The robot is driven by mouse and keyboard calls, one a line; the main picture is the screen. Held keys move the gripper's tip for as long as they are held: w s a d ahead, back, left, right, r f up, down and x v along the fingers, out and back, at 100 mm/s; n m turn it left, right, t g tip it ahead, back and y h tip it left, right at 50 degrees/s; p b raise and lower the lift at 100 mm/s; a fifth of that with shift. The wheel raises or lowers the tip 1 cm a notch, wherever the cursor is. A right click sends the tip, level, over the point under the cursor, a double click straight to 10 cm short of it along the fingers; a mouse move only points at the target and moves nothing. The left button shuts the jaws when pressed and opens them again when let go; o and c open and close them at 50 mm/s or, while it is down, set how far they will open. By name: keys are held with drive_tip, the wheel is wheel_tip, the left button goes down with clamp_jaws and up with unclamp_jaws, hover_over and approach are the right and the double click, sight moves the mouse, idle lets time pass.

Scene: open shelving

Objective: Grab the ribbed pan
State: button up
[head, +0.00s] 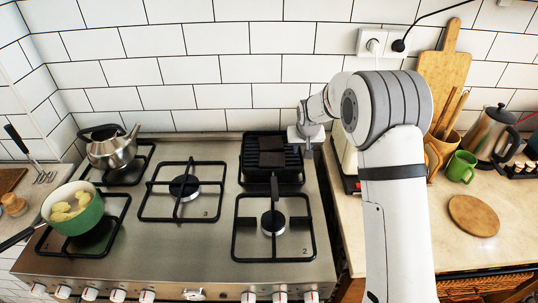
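The ribbed pan (252,161) is black and square and sits on the back right burner of the stove. Its dark handle (274,188) points toward the front of the stove. Two dark square pieces lie over the middle of the pan; I cannot tell clearly what they are. My gripper end (304,137) is at the pan's right edge, reached from the right by my white and grey arm. The fingers do not show clearly, so I cannot tell whether they are open or shut, or whether they touch the pan.
A kettle (111,149) stands on the back left burner. A green pot (86,218) with pale food stands front left. The middle and front right burners are empty. On the right counter are a green mug (460,167), a round board (473,215) and an electric kettle (490,133).

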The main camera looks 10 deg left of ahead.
drive_tip(key=shift+x, duration=1.45)
drive_tip(key=shift+w, duration=0.1)
drive_tip(key=shift+c, duration=0.2)
clamp_jaws()
drive_tip(key=shift+r, duration=0.25)
